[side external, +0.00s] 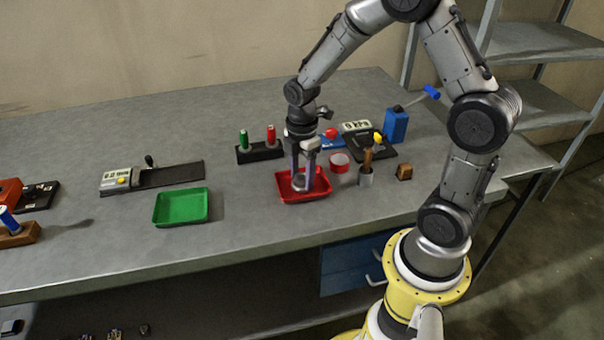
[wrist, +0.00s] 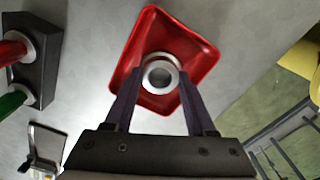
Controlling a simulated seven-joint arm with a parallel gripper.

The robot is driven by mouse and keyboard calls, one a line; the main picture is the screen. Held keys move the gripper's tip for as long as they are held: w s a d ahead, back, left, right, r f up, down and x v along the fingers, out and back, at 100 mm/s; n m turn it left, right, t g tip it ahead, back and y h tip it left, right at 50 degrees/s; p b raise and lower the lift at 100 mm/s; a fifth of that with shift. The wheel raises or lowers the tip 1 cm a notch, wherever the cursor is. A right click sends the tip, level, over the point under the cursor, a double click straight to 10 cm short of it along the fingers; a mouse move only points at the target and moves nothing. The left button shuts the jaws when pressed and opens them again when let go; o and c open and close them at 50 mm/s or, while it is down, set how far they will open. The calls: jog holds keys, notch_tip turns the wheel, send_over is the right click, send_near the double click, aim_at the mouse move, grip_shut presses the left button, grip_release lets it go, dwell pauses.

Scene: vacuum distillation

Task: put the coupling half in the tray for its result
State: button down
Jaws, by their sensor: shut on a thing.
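My gripper (side external: 300,184) is shut on the coupling half (side external: 299,184), a grey metal ring. It holds the ring in or just above the red tray (side external: 290,199); I cannot tell whether the ring touches the tray floor. In the wrist view the coupling half (wrist: 160,76) shows as a round ring with a hole, between the dark fingertips and over the inside of the red tray (wrist: 190,42). The green tray (side external: 181,208) stands to the left on the bench and is empty.
A gauge with a display (side external: 118,179) stands behind the green tray. A black stand (side external: 259,154) holds a green and a red pen-like piece.

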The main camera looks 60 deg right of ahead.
jog(key=shift+c, duration=1.1)
grip_release()
jog(key=shift+f, duration=0.1)
notch_tip(320, 180, up, 11)
jog(key=s+a+r+m+t, duration=0.2)
jog(key=s+a+r+m, duration=0.1)
jog(key=s+m, duration=0.4)
jog(key=s+a+r+m+t, duration=0.3)
jog(key=s+a+r+m, duration=0.1)
jog(key=s+m, duration=0.3)
jog(key=shift+s+a+r+t, duration=0.15)
jog(key=shift+s+r+t, duration=0.2)
jog(key=shift+s, duration=0.9)
